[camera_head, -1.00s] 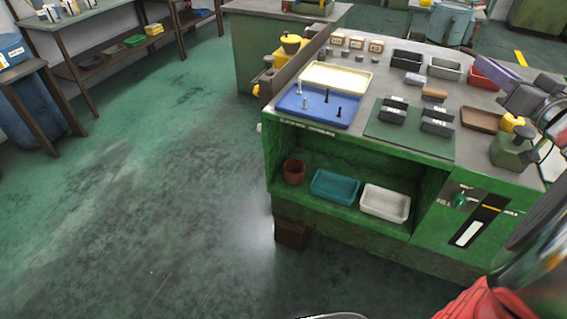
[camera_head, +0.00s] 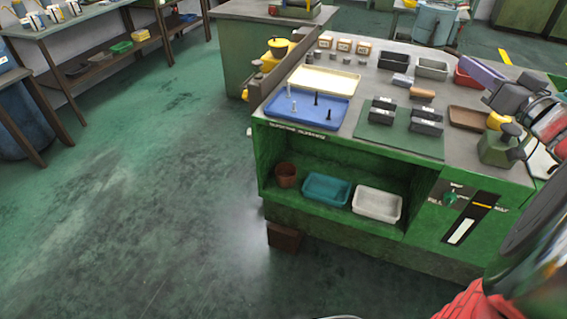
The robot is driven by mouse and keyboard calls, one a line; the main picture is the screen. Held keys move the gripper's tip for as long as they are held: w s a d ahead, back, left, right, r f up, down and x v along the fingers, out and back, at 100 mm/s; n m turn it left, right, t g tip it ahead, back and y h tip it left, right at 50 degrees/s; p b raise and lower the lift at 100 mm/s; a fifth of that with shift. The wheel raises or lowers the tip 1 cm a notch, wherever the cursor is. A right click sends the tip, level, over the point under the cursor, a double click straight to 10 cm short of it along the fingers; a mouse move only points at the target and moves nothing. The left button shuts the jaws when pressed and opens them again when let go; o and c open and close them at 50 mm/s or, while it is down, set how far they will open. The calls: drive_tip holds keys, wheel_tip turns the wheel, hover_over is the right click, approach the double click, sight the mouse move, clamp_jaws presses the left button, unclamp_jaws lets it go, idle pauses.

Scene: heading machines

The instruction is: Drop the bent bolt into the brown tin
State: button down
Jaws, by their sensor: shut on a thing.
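A small brown tin (camera_head: 286,175) stands upright at the left end of the lower shelf in the green bench. My gripper (camera_head: 480,72) is at the right, at the end of my purple and grey wrist, above the back right part of the bench top. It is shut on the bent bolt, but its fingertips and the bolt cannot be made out. My gripper is well apart from the tin, higher and far to its right. A blue tray (camera_head: 345,117) on the bench holds a few pale and dark upright bolts.
On the shelf, a teal bin (camera_head: 327,189) and a white bin (camera_head: 377,204) stand right of the tin. Above, a cream tray (camera_head: 325,79), a green mat (camera_head: 390,135) with dark blocks, a brown tray (camera_head: 468,117) and a green can (camera_head: 500,148) crowd the bench top. The floor at left is clear.

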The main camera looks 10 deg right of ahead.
drive_tip(key=w+a+f+n+g+y, duration=0.1)
drive_tip(key=w+a+f+n+y, duration=0.3)
drive_tip(key=a+f, duration=0.55)
drive_tip(key=w+a+f+n+g+y, duration=0.15)
drive_tip(key=w+a+f+y, duration=0.45)
drive_tip(key=f, duration=0.8)
drive_tip(key=s+a+f+n+g+y, duration=0.2)
drive_tip(key=a+f+n+g+y, duration=0.2)
drive_tip(key=a+f, duration=1.3)
wheel_tip(320, 180, down, 2)
drive_tip(key=shift+a+f+n+g, duration=0.25)
drive_tip(key=shift+a+n+g, duration=0.05)
drive_tip(key=shift+n+g, duration=0.25)
